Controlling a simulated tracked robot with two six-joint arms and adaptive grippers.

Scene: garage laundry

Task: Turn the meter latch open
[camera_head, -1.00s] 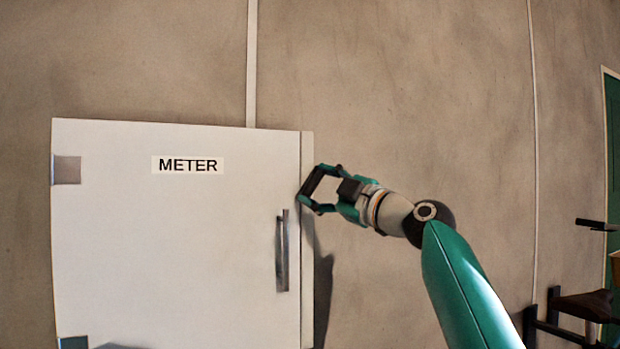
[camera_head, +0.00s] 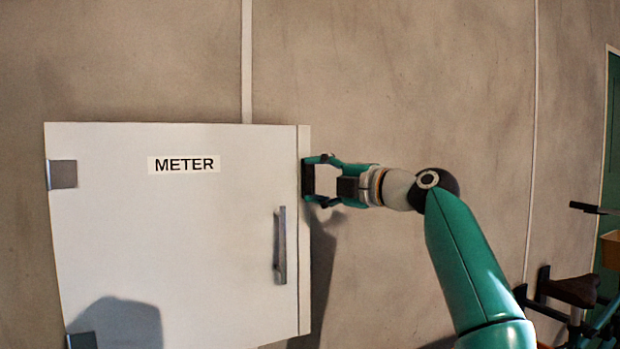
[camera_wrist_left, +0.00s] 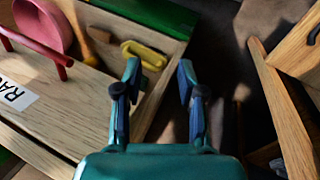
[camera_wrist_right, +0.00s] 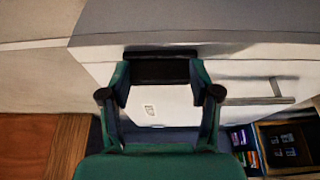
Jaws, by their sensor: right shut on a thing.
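The white cabinet (camera_head: 170,240) labelled METER is on the wall, its door closed, with a grey vertical handle (camera_head: 281,245) near the right edge. A dark block, the meter latch (camera_head: 308,180), is at the cabinet's right side. It stands about upright in the head view. My right gripper (camera_head: 318,180) reaches in from the right and is shut on it. In the right wrist view the dark latch (camera_wrist_right: 160,69) lies across between the two fingertips. Its mount is hidden. My left gripper (camera_wrist_left: 158,75) shows only in its wrist view, fingers apart and empty.
The wall right of the cabinet is clear apart from my arm. A bicycle (camera_head: 572,290) stands at the lower right by a green door (camera_head: 612,150). Below my left gripper are a wooden surface (camera_wrist_left: 85,95), a red object (camera_wrist_left: 45,25) and a yellow handle (camera_wrist_left: 145,53).

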